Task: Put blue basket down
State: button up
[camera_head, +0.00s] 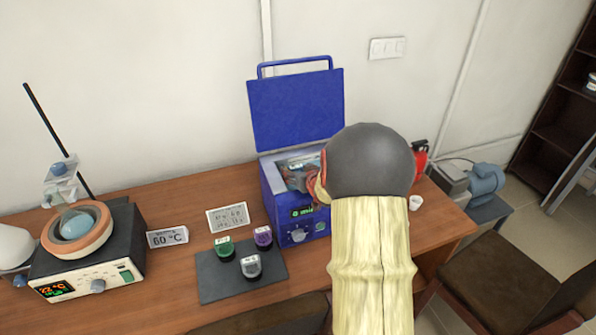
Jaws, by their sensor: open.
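A blue box-shaped device (285,215) stands on the table with its blue lid (296,108) raised and a handle on the lid's top edge. It has a green display and a knob on its front. My arm covers its right side. My gripper (298,176) is at the open top of the device, largely hidden behind my arm's dark round joint. Its jaws are open, but the fingertips are hard to make out. I cannot make out a separate blue basket; the device's inside is mostly hidden.
A dark mat (225,283) holds green, purple and grey-capped containers. A heating device (88,270) with a round bowl stands at left, beside a 60 °C sign (167,237). A small white cup (415,203) is right of my arm. A chair (505,280) stands at lower right.

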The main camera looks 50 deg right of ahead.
jog(key=shift+r, duration=0.25)
jog(key=p+v, duration=0.3)
jog(key=v, duration=0.9)
jog(key=shift+f, duration=0.15)
jog(key=w+a+r+n+g+y, duration=0.1)
jog(key=a+r, duration=0.4)
jog(key=a, duration=0.3)
jog(key=a+r+n+g, duration=0.1)
jog(key=a+r+g, duration=0.1)
jog(key=a+r, duration=0.55)
jog(key=s+a+n+g+y, duration=0.1)
jog(key=s+a, duration=0.4)
jog(key=a, duration=0.3)
jog(key=s+a+n+y, duration=0.1)
jog(key=s+a+y, duration=0.1)
jog(key=s+a, duration=0.3)
jog(key=s+a+r+n+g+y, duration=0.1)
jog(key=s+a, duration=0.4)
jog(key=a, duration=0.6)
jog(key=shift+n+g+y, duration=0.3)
jog(key=shift+n+y, duration=0.1)
jog(key=shift+y, duration=0.2)
jog(key=shift+d, duration=0.15)
